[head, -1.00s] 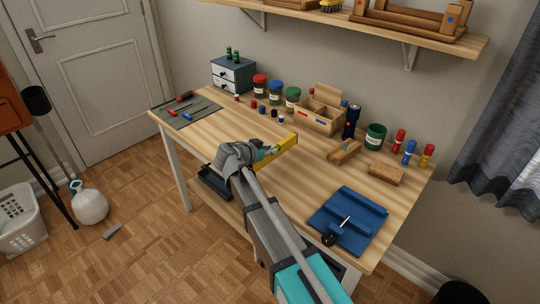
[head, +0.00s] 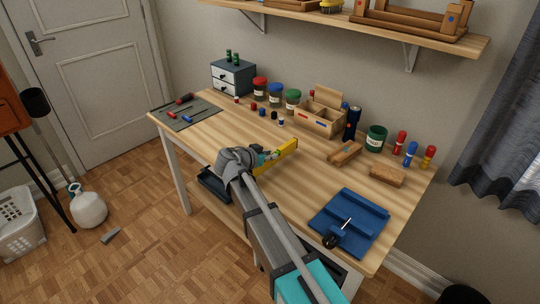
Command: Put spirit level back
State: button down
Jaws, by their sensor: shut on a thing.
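The yellow spirit level (head: 282,153) is held by my gripper (head: 261,160) over the middle of the wooden desk (head: 215,140). My gripper is shut on it, and the level points up and to the right. The fingertips are partly hidden by the arm's wrist. I cannot tell how far the level is above the desk top.
A blue tray (head: 350,222) lies at the desk's front right. Behind the level stand an open wooden box (head: 318,120), lidded jars (head: 275,95) and small bottles. A wooden block (head: 344,154) and a cork-coloured block (head: 387,176) lie to the right. A grey mat (head: 186,112) with tools lies far left.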

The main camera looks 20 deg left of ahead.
jog(key=c, duration=0.5)
grip_release()
jog(key=shift+r, duration=0.1)
jog(key=shift+r+p, duration=0.65)
jog(key=shift+p, duration=0.15)
jog(key=p+v, duration=0.4)
jog(key=v, duration=0.8)
jog(key=shift+f, duration=0.1)
jog(key=shift+p, duration=0.3)
